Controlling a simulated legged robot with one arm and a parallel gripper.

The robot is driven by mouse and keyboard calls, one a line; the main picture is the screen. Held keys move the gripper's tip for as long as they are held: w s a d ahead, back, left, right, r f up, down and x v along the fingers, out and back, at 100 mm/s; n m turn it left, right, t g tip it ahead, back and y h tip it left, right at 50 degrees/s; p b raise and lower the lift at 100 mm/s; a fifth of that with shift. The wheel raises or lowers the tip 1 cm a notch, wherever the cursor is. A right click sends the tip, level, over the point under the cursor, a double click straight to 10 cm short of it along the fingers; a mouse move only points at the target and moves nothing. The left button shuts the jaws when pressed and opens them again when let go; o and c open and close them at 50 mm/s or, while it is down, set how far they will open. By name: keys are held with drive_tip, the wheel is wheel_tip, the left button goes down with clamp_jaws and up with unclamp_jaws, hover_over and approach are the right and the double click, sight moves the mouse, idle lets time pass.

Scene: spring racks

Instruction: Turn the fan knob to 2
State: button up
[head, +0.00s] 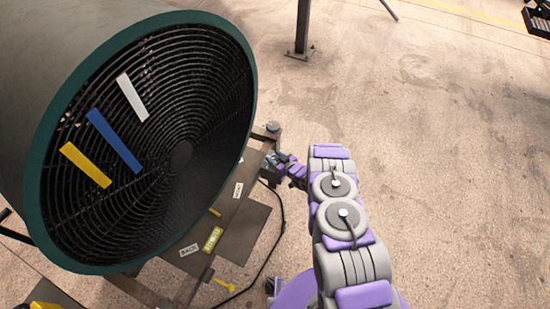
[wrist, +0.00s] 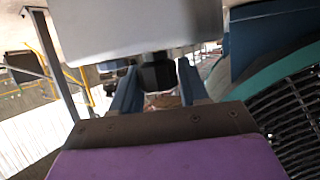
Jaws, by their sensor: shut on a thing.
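The large fan (head: 180,155) with a dark green rim and black grille fills the left of the head view. Part of its grille and rim (wrist: 270,85) shows at the right of the wrist view. My gripper (head: 273,167) is beside the fan's right edge, at a small box on its stand. In the wrist view, my gripper's two blue fingers (wrist: 157,80) are shut on a black knob (wrist: 157,72) on the underside of a pale grey box (wrist: 130,25), as pictured. The knob's marks and setting cannot be seen. In the head view the knob is hidden.
Yellow, blue and white strips (head: 115,140) lie on the grille. The stand (head: 245,228) carries labels and yellow parts. A black cable (head: 272,250) runs along the floor. A dark post (head: 302,30) stands at the back. Floor to the right is clear.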

drive_tip(key=shift+s+a+f+m+t+h, duration=0.1)
drive_tip(key=shift+s+a+m+t+h, duration=0.05)
drive_tip(key=shift+m+t+h, duration=0.8)
drive_tip(key=m+t+h+b, duration=0.1)
drive_tip(key=m+h+b, duration=0.1)
drive_tip(key=h, duration=0.1)
drive_tip(key=m+t+h+b, duration=0.1)
drive_tip(key=m+h, duration=0.2)
drive_tip(key=shift+a+m+b, duration=0.15)
drive_tip(key=shift+m+b, duration=0.2)
drive_tip(key=shift+b, duration=0.05)
drive_tip(key=m+h+b, duration=0.3)
drive_tip(key=h, duration=0.1)
drive_tip(key=shift+f+m+g+b, duration=0.15)
drive_tip(key=shift+m+g+b, duration=0.15)
drive_tip(key=shift+g+b, duration=0.05)
drive_tip(key=m+g+h+b, duration=0.1)
drive_tip(key=m+h+b, duration=0.1)
drive_tip(key=h+b, duration=0.1)
drive_tip(key=shift+m, duration=0.3)
drive_tip(key=shift+r+m+g+h+b, duration=0.25)
drive_tip(key=shift+m+h+b, duration=0.25)
drive_tip(key=shift+h+b, duration=0.25)
drive_tip(key=o, duration=1)
drive_tip(key=shift+c, duration=0.2)
drive_tip(key=shift+d, duration=0.2)
